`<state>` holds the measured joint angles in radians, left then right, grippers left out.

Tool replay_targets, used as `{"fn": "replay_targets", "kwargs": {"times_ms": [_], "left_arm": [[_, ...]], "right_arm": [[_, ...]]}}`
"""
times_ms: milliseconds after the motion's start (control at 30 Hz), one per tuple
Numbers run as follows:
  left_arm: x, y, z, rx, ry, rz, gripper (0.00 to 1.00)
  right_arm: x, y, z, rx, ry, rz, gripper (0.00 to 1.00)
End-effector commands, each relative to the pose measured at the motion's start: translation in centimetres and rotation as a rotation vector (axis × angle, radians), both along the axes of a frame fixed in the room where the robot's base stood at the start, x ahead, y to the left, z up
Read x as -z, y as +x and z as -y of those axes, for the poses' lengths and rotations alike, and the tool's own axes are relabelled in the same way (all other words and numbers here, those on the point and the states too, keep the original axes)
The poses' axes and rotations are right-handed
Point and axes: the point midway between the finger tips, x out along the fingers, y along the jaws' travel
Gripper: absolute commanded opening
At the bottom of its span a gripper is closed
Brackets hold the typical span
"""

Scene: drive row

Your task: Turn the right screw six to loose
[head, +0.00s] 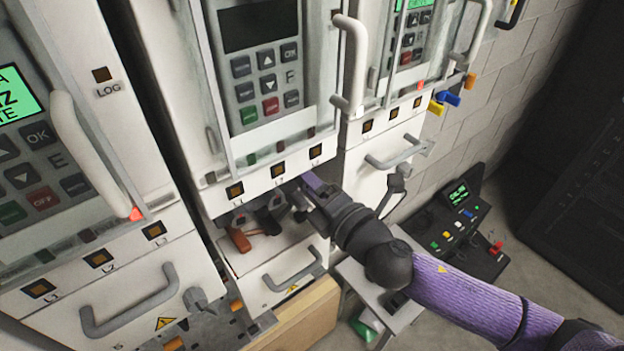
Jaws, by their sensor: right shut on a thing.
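My right gripper (306,197) reaches from the right to the opening under the middle drive cabinet (275,180). It is shut on the right screw at the opening's right side; the fingers and wrist hide most of the screw, so its turn position cannot be told. My left gripper is out of view.
A white drawer front with a grey handle (292,270) is just below the gripper. A vertical white door handle (352,65) sticks out above. Neighbouring cabinets stand close on both sides. A black control panel (462,225) is at the right.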

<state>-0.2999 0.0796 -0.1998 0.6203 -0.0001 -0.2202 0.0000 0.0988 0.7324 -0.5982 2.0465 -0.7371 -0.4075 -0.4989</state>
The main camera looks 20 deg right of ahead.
Motion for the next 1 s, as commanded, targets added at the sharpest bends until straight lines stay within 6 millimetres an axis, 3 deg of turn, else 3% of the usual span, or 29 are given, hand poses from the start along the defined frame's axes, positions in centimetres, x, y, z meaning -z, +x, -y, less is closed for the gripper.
{"fn": "replay_targets", "kwargs": {"times_ms": [800,833,933,1000], "left_arm": [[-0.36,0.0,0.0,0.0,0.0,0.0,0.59],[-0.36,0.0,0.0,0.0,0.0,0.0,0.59],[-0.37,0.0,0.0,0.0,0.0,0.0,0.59],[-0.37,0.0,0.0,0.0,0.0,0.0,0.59]], "right_arm": [[0.12,-0.04,-0.02,-0.001,-0.098,0.033,0.0],[0.12,-0.04,-0.02,-0.001,-0.098,0.033,0.57],[0.1,-0.03,-0.02,0.0,-0.098,0.033,0.78],[0.08,-0.03,-0.02,-0.001,-0.097,0.034,0.79]]}}
